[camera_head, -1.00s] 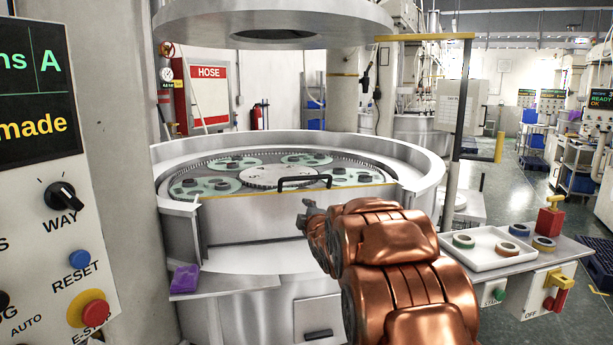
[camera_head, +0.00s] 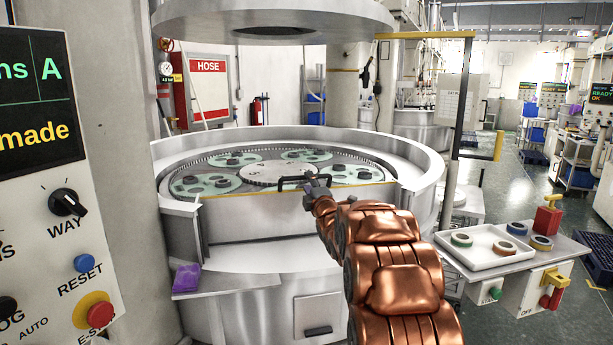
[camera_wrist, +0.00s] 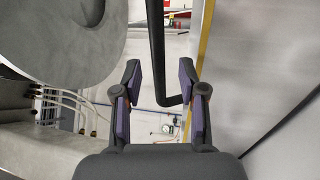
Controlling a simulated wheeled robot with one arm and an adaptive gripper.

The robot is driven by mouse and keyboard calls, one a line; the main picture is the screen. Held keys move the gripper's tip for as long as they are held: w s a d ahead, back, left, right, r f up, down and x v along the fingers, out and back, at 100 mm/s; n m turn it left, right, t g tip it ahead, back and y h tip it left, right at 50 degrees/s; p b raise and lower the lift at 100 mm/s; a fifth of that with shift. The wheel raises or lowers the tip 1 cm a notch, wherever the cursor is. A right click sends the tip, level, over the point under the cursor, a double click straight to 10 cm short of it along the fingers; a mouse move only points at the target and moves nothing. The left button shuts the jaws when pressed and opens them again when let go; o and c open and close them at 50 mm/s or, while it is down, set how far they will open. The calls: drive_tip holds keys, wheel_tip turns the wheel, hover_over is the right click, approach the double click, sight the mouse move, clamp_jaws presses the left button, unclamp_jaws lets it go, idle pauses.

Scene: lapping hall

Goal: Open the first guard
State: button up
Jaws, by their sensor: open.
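The first guard seems to be the pale metal front panel (camera_head: 255,226) of the round lapping machine, with a thin yellow strip along its top edge. A black bar handle (camera_head: 290,181) stands at that edge. My gripper (camera_head: 316,187) is at the handle's right end. In the wrist view, my gripper (camera_wrist: 160,78) is open, with purple pads on both sides of the black handle (camera_wrist: 156,45). The handle's bent end lies between the fingers, with gaps visible on both sides. The yellow strip (camera_wrist: 204,45) runs just right of the fingers.
A control panel (camera_head: 50,200) on a pillar stands close at left. A purple block (camera_head: 186,278) sits on the machine's front ledge. At right, a side table holds a white tray (camera_head: 478,262) with rings. A large round plate (camera_head: 285,18) hangs above the machine.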

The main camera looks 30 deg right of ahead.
drive_tip(key=shift+p+x, duration=0.7)
drive_tip(key=shift+x, duration=1.25)
drive_tip(key=shift+c, duration=0.3)
clamp_jaws()
